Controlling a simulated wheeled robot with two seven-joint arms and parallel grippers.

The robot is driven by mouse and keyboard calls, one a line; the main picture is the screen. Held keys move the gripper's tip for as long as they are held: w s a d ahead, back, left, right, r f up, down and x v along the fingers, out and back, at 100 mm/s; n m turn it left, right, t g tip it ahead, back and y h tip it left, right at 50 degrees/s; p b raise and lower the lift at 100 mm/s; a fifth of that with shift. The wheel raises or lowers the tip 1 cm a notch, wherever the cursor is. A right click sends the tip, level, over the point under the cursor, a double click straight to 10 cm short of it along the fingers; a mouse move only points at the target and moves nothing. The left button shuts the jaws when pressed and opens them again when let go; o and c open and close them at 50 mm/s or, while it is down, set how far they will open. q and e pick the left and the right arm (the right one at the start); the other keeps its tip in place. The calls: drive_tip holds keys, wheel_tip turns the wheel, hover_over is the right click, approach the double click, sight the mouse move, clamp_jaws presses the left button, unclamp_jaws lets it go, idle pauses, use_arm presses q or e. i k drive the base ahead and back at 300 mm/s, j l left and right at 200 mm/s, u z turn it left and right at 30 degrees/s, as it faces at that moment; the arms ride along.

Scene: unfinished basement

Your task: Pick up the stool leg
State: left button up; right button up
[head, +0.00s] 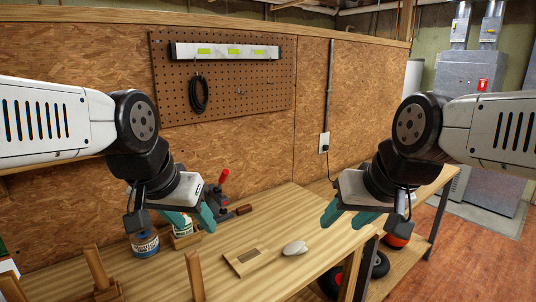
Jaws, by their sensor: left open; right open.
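Upright wooden pieces that look like stool legs stand at the bottom left in the head view: one (96,268) on a small wooden base, one (195,277) to its right, and one (11,287) at the left edge. The lower parts are cut off by the frame, so I cannot tell which is the stool leg. My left gripper (192,220) is open and empty, its teal fingers above the bench's back left part, beyond these pieces. My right gripper (348,218) is open and empty above the bench's right end.
The wooden workbench (215,262) holds a slotted wooden block (249,258), a pale mouse-shaped object (294,248), a blue-labelled jar (145,244) and a red-handled tool (222,190). A pegboard (225,95) hangs behind. A lower shelf at right holds a red-orange object (397,240).

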sight(192, 259)
drive_tip(key=k+u, duration=0.2)
drive_tip(key=u, duration=0.2)
drive_tip(key=k+u, duration=0.15)
drive_tip(key=u, duration=0.25)
drive_tip(key=k+j+u, duration=0.15)
drive_tip(key=u, duration=0.2)
